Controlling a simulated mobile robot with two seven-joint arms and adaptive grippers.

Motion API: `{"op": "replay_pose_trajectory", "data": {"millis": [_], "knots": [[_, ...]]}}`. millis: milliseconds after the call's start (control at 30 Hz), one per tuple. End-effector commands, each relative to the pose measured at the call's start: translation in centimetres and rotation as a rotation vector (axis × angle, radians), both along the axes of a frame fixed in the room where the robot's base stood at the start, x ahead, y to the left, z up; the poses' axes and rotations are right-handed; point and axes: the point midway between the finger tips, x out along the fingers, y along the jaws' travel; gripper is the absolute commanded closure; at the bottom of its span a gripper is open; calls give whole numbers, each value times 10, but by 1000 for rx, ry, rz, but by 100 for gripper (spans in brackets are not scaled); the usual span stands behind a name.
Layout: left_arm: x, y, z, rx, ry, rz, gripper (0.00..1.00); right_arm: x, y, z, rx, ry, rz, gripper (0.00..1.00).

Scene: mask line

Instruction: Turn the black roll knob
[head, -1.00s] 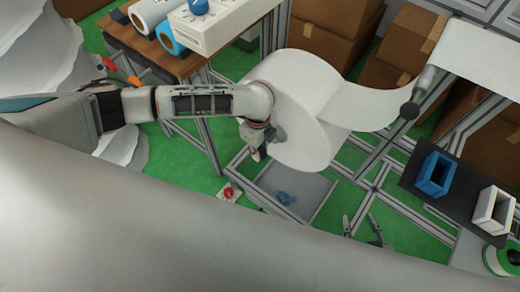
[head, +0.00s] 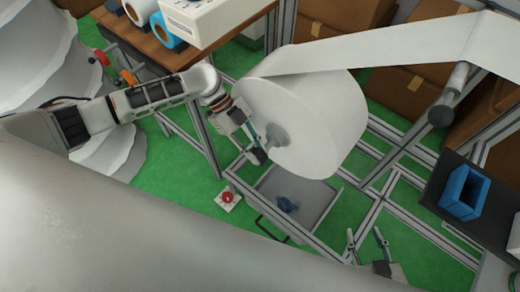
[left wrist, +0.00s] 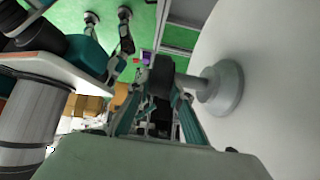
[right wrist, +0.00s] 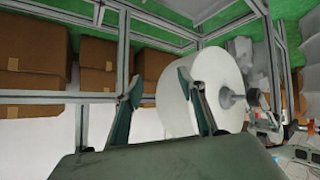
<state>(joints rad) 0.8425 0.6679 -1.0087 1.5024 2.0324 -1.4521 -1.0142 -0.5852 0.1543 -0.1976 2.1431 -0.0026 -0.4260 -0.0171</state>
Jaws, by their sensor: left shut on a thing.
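The large white roll (head: 310,110) hangs on the metal frame, with a grey hub (head: 277,138) on its near face. The black roll knob (head: 257,156) sits at the end of the hub's shaft. My left gripper (head: 254,147) is shut on the knob, beside the roll's face. In the left wrist view the dark knob (left wrist: 161,74) shows between the fingers, left of the grey hub (left wrist: 222,88); the fingers partly hide it. My right gripper (head: 366,246) is open and empty, low in front of the frame. In the right wrist view its fingers (right wrist: 160,92) stand apart before the roll (right wrist: 215,88).
A white sheet (head: 400,48) runs from the roll to the upper right, above a bar with a dark round end (head: 440,116). A grey tray (head: 312,197) holds something blue. A red button box (head: 228,198) sits on the floor. A blue open box (head: 464,191) stands at right.

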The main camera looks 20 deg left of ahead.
Motion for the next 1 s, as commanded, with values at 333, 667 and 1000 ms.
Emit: {"op": "replay_pose_trajectory", "data": {"millis": [333,667,1000], "knots": [[-7,2,-7,-79,45,-11,100,-2,6,-5,11,3,9,60],[-7,1,-6,-84,45,-13,100,1,7,-1,12,-7,10,60],[-4,1,-4,-85,40,-7,65,3,6,-1,11,-7,10,60]]}}
